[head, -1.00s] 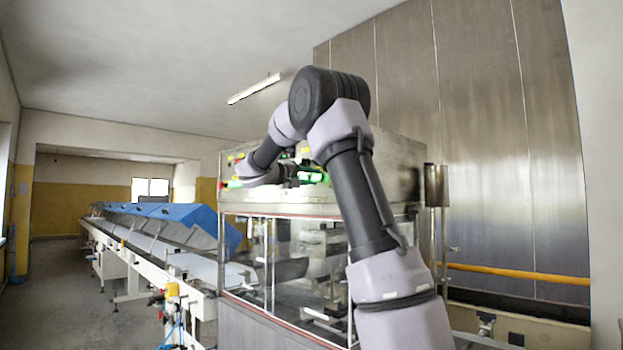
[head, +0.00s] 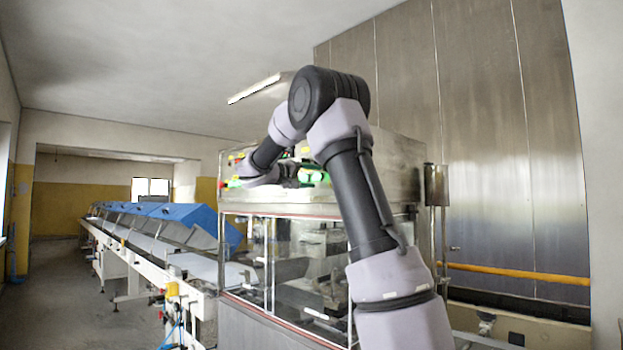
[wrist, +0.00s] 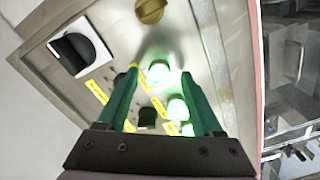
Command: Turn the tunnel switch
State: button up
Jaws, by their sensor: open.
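In the wrist view, my gripper (wrist: 160,74) is open, its two green fingers spread in front of a metal control panel (wrist: 88,16). Several green-lit buttons (wrist: 178,108) glow between and beside the fingers. A small black switch (wrist: 147,117) lies between the fingers, lower in the picture. A large black rotary knob (wrist: 75,50) on a white plate is at upper left, apart from the fingers. A brass-coloured knob (wrist: 151,10) is at the top edge. Yellow labels sit by the controls; their text is unreadable, so I cannot tell which control is the tunnel switch. My fingers hold nothing.
In the head view, the panel is on the upper metal housing (head: 385,165) of a glass-sided machine (head: 290,250). A long conveyor with blue covers (head: 185,215) runs off to the left. An orange rail (head: 520,272) crosses the right side. Open floor (head: 70,290) lies at left.

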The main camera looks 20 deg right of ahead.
jog(key=v, duration=1)
jog(key=shift+a, duration=0.4)
jog(key=shift+s, duration=0.1)
jog(key=s+d+f+g+y, duration=0.1)
jog(key=s+d+f+y, duration=0.3)
jog(key=s, duration=0.4)
jog(key=s+d+f+g+y, duration=0.1)
jog(key=s+f+g+y, duration=0.1)
jog(key=s+f+y, duration=0.45)
jog(key=s+a+f+t+y, duration=0.1)
jog(key=s+a+f+y, duration=0.1)
jog(key=s+a, duration=0.2)
jog(key=s+a+f+m+t+y, duration=0.1)
jog(key=s+a+f+y, duration=0.2)
jog(key=s, duration=0.5)
jog(key=s+a+f+m+t+y, duration=0.1)
jog(key=s+a+f+t+y, duration=0.1)
jog(key=s+a, duration=0.4)
jog(key=shift+s+f+y, duration=0.25)
jog(key=shift+f+y, duration=0.5)
dwell(2.0)
